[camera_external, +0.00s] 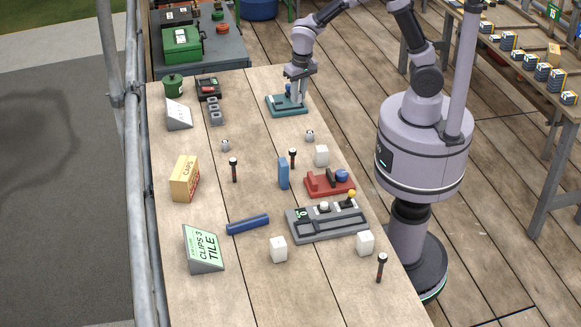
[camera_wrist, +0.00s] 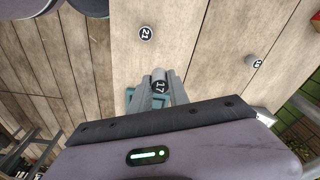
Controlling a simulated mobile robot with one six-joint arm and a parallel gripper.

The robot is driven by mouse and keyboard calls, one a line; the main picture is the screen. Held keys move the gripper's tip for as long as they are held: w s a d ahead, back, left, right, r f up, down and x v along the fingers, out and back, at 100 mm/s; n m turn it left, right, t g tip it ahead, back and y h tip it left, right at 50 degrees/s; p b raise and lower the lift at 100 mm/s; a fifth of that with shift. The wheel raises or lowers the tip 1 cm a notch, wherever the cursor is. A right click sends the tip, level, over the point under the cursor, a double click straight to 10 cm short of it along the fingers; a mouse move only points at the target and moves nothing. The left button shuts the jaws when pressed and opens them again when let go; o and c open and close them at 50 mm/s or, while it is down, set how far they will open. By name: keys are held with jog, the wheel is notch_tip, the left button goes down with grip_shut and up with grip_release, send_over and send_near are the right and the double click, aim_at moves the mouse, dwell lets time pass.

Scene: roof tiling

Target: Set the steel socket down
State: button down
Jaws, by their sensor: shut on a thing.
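My gripper (camera_wrist: 160,88) is shut on a grey steel socket marked 17 (camera_wrist: 158,80), seen end-on between the fingers in the wrist view. In the external view my gripper (camera_external: 300,100) points down at the right end of a teal fixture (camera_external: 279,108) near the bench's robot-side edge. The held socket is hidden there, and I cannot tell whether it touches anything. Part of the teal fixture (camera_wrist: 129,97) shows behind the fingers in the wrist view. Two more sockets stand on the bench: one marked 21 (camera_wrist: 146,34) and one apparently marked 19 (camera_wrist: 252,61).
Bare wood lies left of the teal fixture and around the two standing sockets.

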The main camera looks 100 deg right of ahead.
jog(key=w+a+r+n, duration=0.1)
jog(key=w+a+n, duration=0.25)
jog(key=w, duration=0.55)
jog(key=n+y+p, duration=0.1)
jog(key=n+y, duration=0.1)
jog(key=n, duration=1.2)
send_over(239, 201)
jog(key=shift+t, duration=0.4)
jog(key=f+b, duration=0.2)
jog(key=f, duration=0.6)
jog(key=f+b, duration=0.1)
jog(key=f, duration=0.6)
jog(key=shift+s+f+b, duration=0.2)
jog(key=shift+f+b, duration=0.15)
jog(key=shift+f, duration=0.05)
jog(key=shift+r, duration=0.15)
jog(key=c, duration=1.3)
grip_release()
jog(key=shift+o, duration=0.2)
